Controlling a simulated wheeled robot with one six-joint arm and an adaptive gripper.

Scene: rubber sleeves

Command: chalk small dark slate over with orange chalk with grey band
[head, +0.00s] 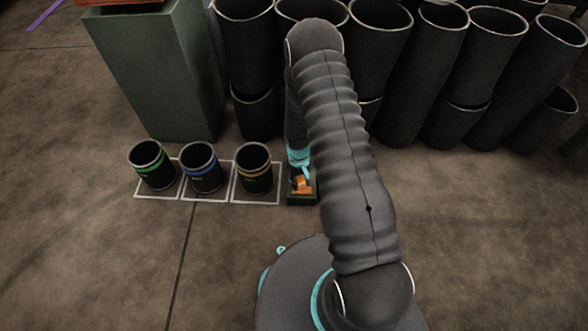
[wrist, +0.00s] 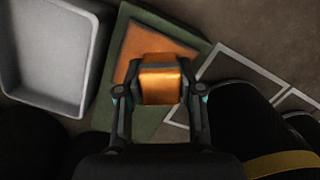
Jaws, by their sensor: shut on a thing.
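My gripper (wrist: 160,92) is shut on a block of orange chalk (wrist: 160,84), with one finger on each side of it. A grey band on the chalk cannot be made out clearly. The chalk is over the small slate (wrist: 196,42), which has a dark green border and an orange-covered face in the wrist view. I cannot tell whether the chalk touches the face. The chalk hides part of the slate. In the head view my gripper (head: 301,168) is above the slate (head: 300,199), where orange shows, and my arm hides its right side.
A grey tray (wrist: 45,92) lies left of the slate in the wrist view. Black cups with green (head: 152,166), blue (head: 202,168) and yellow (head: 254,170) bands stand in white floor outlines left of the slate. Large black sleeves (head: 420,75) and a green block (head: 160,75) stand behind.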

